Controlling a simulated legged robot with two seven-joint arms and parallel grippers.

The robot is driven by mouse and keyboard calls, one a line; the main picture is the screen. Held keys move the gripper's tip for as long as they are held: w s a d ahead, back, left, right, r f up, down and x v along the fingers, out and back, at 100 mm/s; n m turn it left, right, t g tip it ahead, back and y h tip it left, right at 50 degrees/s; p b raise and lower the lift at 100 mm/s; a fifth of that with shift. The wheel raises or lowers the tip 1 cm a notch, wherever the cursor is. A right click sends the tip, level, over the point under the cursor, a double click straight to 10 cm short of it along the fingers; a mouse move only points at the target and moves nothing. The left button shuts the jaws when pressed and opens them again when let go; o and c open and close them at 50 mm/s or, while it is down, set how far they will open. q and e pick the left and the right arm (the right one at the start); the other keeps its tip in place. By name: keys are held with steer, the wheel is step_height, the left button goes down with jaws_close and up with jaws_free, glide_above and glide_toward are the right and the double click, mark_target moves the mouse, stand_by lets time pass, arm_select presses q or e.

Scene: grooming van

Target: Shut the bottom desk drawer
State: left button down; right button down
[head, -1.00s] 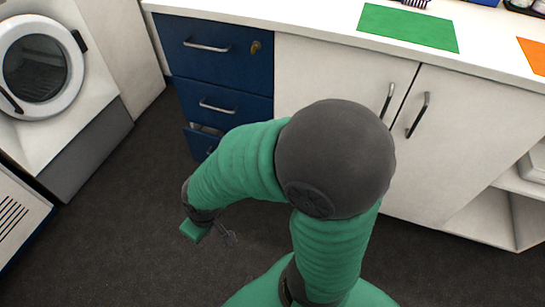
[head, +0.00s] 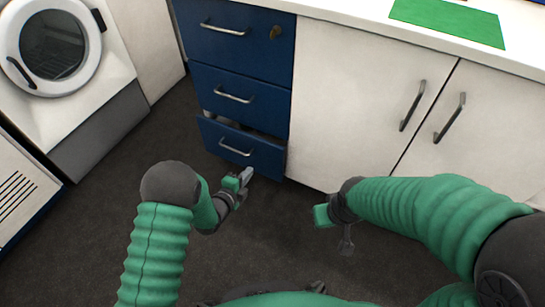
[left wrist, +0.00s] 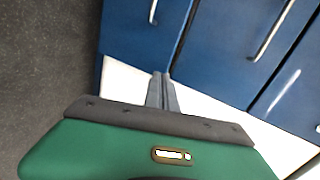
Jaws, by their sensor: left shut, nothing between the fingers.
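The bottom desk drawer (head: 240,147) is the lowest of the blue drawers in the head view. It stands partly open, its front sticking out with a dark gap above it, and it has a silver handle. My left gripper (head: 247,173) is shut and empty, just in front of the drawer's lower edge. Contact cannot be told. In the left wrist view the shut fingers (left wrist: 162,88) point toward the blue drawer fronts, with the bottom drawer (left wrist: 135,40) at the left. My right gripper (head: 346,243) hangs over the floor to the right; its jaws are unclear.
The middle drawer (head: 240,100) and top drawer (head: 235,35) are closed. White cabinet doors (head: 350,100) stand to the right under a pale counter. A white washer-like machine (head: 60,60) is at the left. The dark floor before the drawers is clear apart from my arms.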

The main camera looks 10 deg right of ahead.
arm_select(q)
steer(key=d+f+m, duration=0.1)
steer(key=b, duration=0.9)
glide_toward(273, 148)
steer(key=shift+h, duration=0.4)
steer(key=x, duration=0.2)
steer(key=f+x, duration=0.1)
steer(key=x, duration=0.3)
steer(key=shift+s+a+f, duration=0.1)
steer(key=shift+a+f, duration=0.05)
steer(key=shift+a, duration=0.15)
steer(key=shift+w+d, duration=0.15)
steer(key=shift+w, duration=0.1)
steer(key=shift+w+r, duration=0.1)
steer(key=shift+r, duration=0.15)
steer(key=shift+d, duration=0.1)
